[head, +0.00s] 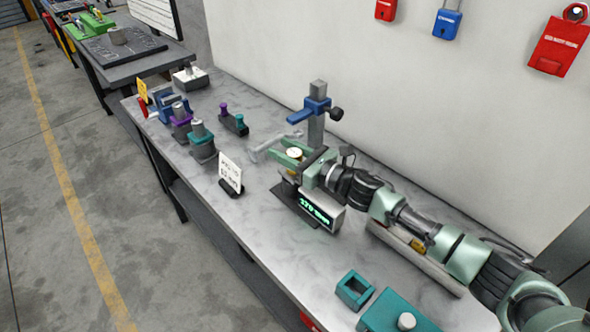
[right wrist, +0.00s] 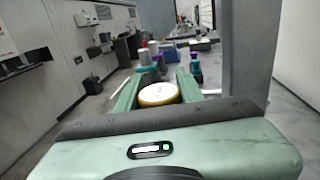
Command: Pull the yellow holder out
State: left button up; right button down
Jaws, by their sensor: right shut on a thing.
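The yellow holder (head: 295,153) shows as a small round piece with a pale top and a yellow rim. It also shows in the right wrist view (right wrist: 158,95), between the two green fingers. My right gripper (head: 289,151) is shut on it, above the dark base of the gauge stand (head: 316,130). The fingers hide its sides, and I cannot tell whether its underside touches anything. My left gripper is not in view.
A display box (head: 320,212) with green digits stands just below my gripper. A white sign (head: 230,172), teal barrel piece (head: 202,140) and purple piece (head: 181,122) stand leftward. A teal open block (head: 355,290) lies in front. The bench's front middle is clear.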

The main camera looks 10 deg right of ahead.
jog(key=shift+r, duration=0.4)
notch_tip(320, 180, up, 7)
jog(key=p, duration=0.6)
dwell(0.7)
dwell(0.3)
